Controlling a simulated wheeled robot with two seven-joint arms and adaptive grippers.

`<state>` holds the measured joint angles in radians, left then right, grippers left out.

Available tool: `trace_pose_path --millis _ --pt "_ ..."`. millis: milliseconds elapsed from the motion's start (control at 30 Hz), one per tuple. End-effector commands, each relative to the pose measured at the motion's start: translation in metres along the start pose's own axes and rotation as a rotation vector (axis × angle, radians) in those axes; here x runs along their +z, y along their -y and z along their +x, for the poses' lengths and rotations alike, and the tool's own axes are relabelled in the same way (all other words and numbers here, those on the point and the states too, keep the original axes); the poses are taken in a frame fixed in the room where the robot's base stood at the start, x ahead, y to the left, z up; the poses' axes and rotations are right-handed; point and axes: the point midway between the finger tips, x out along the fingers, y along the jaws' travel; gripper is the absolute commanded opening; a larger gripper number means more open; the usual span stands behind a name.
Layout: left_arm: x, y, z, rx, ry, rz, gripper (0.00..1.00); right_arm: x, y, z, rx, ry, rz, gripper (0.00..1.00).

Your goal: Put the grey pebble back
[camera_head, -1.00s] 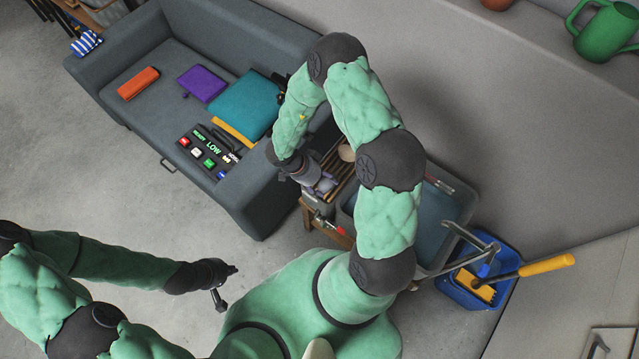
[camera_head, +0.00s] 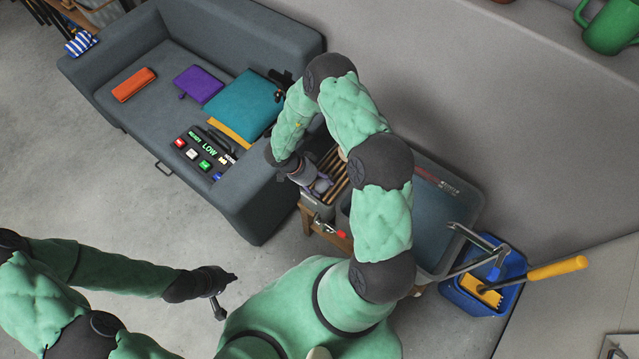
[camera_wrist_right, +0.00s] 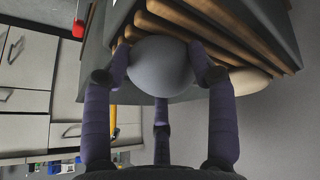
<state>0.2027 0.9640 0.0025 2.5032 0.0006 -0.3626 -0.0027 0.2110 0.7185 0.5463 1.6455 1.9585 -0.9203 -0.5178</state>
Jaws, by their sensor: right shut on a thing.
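The grey pebble (camera_wrist_right: 160,65) is smooth and rounded. In the right wrist view it sits between the fingers of my right gripper (camera_wrist_right: 160,75), which is shut on it. The pebble is right against the wooden slats of a rack (camera_wrist_right: 190,28); I cannot tell whether they bear its weight. In the head view my right gripper (camera_head: 320,187) is at the slatted rack (camera_head: 335,170) beside the sofa arm, and the pebble is hidden there. My left gripper (camera_head: 226,293) is empty over the floor, its fingers apart.
A beige pebble (camera_wrist_right: 250,80) lies beside the grey one at the slats. A grey tub (camera_head: 440,220) and a blue bucket (camera_head: 485,295) with a yellow-handled tool stand to the right.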

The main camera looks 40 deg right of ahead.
Motion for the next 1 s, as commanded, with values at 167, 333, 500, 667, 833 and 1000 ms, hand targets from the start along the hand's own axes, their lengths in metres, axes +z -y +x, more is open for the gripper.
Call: trace_pose_path --millis 167,333,500,667,833,1000 --pt "0.0 0.0 -0.001 0.0 0.0 0.0 0.0 0.0 0.0 0.001 0.0 -0.001 0.0 0.05" --pt "0.0 0.0 -0.001 0.0 0.0 0.0 0.0 0.001 0.001 0.002 0.0 0.0 0.0 0.82" --pt "0.0 0.0 -0.001 0.0 0.0 0.0 0.0 0.001 0.0 0.002 0.0 0.0 0.0 0.82" --pt "0.0 0.0 -0.001 0.0 0.0 0.0 0.0 0.001 0.0 0.001 0.0 0.0 0.0 0.82" --pt "0.0 -0.003 -0.008 0.0 0.0 0.0 0.0 -0.001 0.0 -0.015 -0.002 0.0 0.0 0.82" --pt "0.001 -0.008 -0.023 0.0 0.0 0.0 0.0 -0.002 -0.001 -0.049 -0.003 0.0 0.0 0.82"
